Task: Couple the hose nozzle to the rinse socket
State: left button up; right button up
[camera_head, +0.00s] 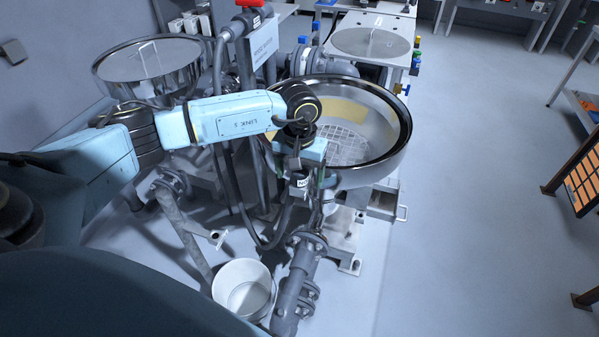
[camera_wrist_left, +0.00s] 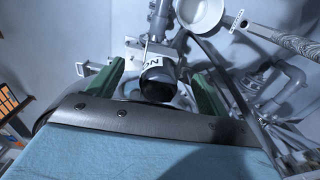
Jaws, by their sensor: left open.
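My left gripper (camera_head: 308,178) is open and points down beside the front of the steel hopper. The hose nozzle (camera_head: 298,188), a dark cylinder with a white label, is at the fingers. In the left wrist view, the nozzle (camera_wrist_left: 158,82) stands between the two green fingers of my left gripper (camera_wrist_left: 161,84), with gaps visible on both sides. The black hose (camera_head: 262,243) loops down below the gripper and back up to the left. I cannot pick out the rinse socket for certain. My right gripper is not in view.
The round steel hopper (camera_head: 386,160) with a grid inside stands just behind the gripper. A white bucket (camera_head: 232,272) is on the floor beside a grey flanged pipe (camera_head: 291,300). A second steel vessel (camera_head: 180,80) is at the back left. The floor on the right is open.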

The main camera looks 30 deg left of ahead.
pick_arm(q)
jog(key=shift+r, duration=0.1)
dwell(0.4)
jog(key=shift+r+p, duration=1.7)
jog(key=shift+r, duration=1.25)
notch_tip(320, 180, up, 13)
jog(key=b, duration=0.1)
jog(key=shift+r, duration=0.2)
